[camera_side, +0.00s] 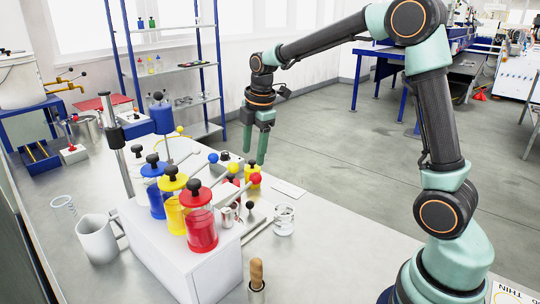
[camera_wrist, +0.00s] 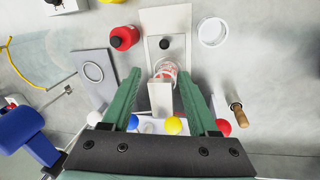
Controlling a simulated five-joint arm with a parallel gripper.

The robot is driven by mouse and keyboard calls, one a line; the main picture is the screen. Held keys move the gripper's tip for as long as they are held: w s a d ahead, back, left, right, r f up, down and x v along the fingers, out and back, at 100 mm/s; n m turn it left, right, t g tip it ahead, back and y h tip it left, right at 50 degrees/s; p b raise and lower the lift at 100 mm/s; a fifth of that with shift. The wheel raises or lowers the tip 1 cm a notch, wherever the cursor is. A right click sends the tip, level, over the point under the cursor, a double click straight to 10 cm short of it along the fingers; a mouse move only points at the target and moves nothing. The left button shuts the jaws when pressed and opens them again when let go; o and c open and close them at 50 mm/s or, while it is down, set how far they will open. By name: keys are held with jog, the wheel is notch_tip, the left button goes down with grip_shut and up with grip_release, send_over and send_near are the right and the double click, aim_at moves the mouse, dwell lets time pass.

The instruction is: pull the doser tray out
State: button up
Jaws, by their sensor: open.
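The doser (camera_side: 190,255) is a white block bearing a row of coloured cylinders with ball-ended levers. A pale flat plate with a black knob, seemingly the doser tray (camera_wrist: 152,18), reaches out from its front in the wrist view. A small clear cup with red marks (camera_wrist: 166,69) is at the plate's near part; it also shows in the side view (camera_side: 227,214). My gripper (camera_side: 256,155) is open and empty, above the bench beyond the doser. In the wrist view its fingers (camera_wrist: 158,78) are apart, with the cup and plate seen between them. The tray's inner end is hidden.
A glass beaker (camera_side: 284,220) stands right of the tray, and a wooden-handled tool (camera_side: 257,273) stands near the doser's front corner. A red bottle (camera_wrist: 124,38) is left of the tray in the wrist view. A grey mug (camera_side: 97,240) stands left of the doser. The lever balls crowd the tray area.

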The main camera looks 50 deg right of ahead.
send_near(251, 202)
jog(key=f, duration=0.3)
jog(key=w+f, duration=0.1)
jog(key=f, duration=0.2)
jog(key=w+f, duration=0.1)
jog(key=f, duration=0.2)
jog(key=shift+d+f, duration=0.15)
jog(key=shift+f, duration=0.2)
grip_shut()
dwell(1.1)
